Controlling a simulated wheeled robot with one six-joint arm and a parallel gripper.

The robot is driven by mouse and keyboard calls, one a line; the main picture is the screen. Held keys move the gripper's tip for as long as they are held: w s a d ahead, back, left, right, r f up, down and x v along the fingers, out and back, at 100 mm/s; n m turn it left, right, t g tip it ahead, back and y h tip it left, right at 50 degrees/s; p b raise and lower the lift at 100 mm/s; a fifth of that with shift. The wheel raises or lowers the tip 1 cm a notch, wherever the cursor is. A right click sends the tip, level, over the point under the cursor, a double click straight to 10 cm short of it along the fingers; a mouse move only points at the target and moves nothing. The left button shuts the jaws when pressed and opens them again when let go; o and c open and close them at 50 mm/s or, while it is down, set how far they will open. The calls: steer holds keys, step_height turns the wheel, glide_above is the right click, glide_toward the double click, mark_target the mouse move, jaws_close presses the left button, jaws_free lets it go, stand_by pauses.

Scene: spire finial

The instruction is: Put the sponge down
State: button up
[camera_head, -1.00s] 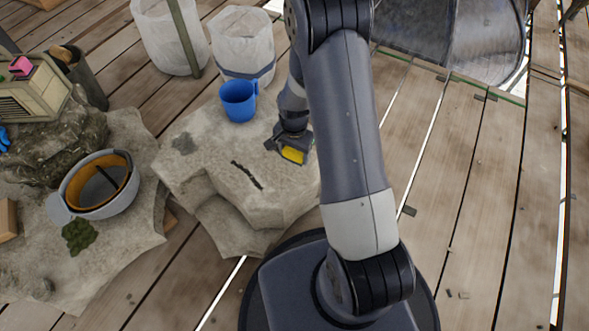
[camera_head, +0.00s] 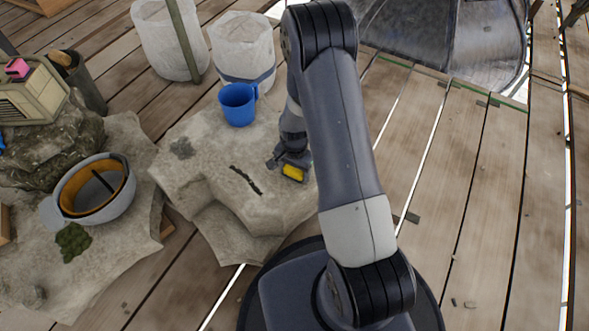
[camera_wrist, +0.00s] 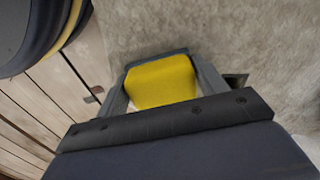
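The yellow sponge (camera_head: 293,173) is at my gripper (camera_head: 290,163), low over the right part of the pale stone block (camera_head: 215,215) in the head view. In the wrist view the sponge (camera_wrist: 162,82) fills the space between the two fingers of my gripper (camera_wrist: 160,75), which look shut on it. Pale stone surface (camera_wrist: 255,45) lies beyond the sponge. I cannot tell whether the sponge touches the stone.
A blue mug (camera_head: 238,104) stands on the block behind my gripper. Two white bins (camera_head: 243,50) stand behind. The block's left part is bare except for a dark crack.

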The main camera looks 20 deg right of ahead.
steer(key=o, duration=0.4)
steer(key=shift+c, duration=0.2)
step_height(320, 180, up, 12)
steer(key=p, duration=0.4)
steer(key=shift+r+p, duration=0.2)
steer(key=shift+p, duration=0.15)
steer(key=shift+f, duration=0.1)
step_height(320, 180, down, 13)
steer(key=b, duration=0.5)
step_height(320, 180, up, 4)
steer(key=shift+f+p, duration=0.2)
steer(key=shift+p, duration=0.65)
steer(key=shift+r, duration=0.55)
